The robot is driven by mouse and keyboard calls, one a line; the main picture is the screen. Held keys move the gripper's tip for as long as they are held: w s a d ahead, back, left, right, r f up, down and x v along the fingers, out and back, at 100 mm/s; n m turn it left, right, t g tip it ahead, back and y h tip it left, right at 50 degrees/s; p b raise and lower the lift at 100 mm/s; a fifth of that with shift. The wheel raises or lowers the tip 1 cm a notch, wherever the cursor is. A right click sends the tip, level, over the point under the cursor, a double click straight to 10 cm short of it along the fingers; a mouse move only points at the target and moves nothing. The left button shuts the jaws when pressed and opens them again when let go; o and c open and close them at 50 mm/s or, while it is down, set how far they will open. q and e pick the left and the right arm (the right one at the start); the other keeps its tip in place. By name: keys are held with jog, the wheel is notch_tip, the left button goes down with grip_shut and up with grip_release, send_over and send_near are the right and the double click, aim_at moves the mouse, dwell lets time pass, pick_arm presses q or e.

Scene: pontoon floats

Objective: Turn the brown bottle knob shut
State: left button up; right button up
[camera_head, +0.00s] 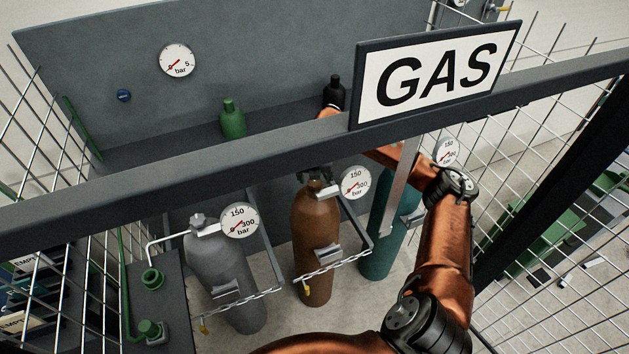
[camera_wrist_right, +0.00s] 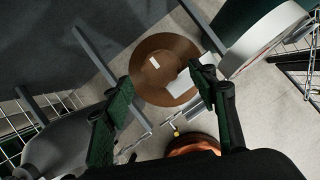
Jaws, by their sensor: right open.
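The brown bottle (camera_head: 317,235) stands upright between a grey and a green bottle in the head view. My right arm reaches behind the crossbar, and my right gripper (camera_head: 315,173) is over the bottle's top, hiding most of its knob. In the right wrist view I look down on the round brown top (camera_wrist_right: 165,52) with a small white mark; I cannot clearly separate knob from bottle shoulder there. My right gripper (camera_wrist_right: 160,105) is open, its two green-padded fingers spread wide, with nothing held between them. My left gripper is not in view.
The grey bottle (camera_head: 225,275) and green bottle (camera_head: 380,235) flank the brown one, each with a gauge. A gauge (camera_head: 356,183) sits right beside the brown bottle's top. A dark crossbar (camera_head: 200,188) with a GAS sign (camera_head: 435,75) spans the front. Chains and mesh surround the bottles.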

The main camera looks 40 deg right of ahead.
jog(key=v, duration=0.9)
jog(key=shift+a, duration=0.1)
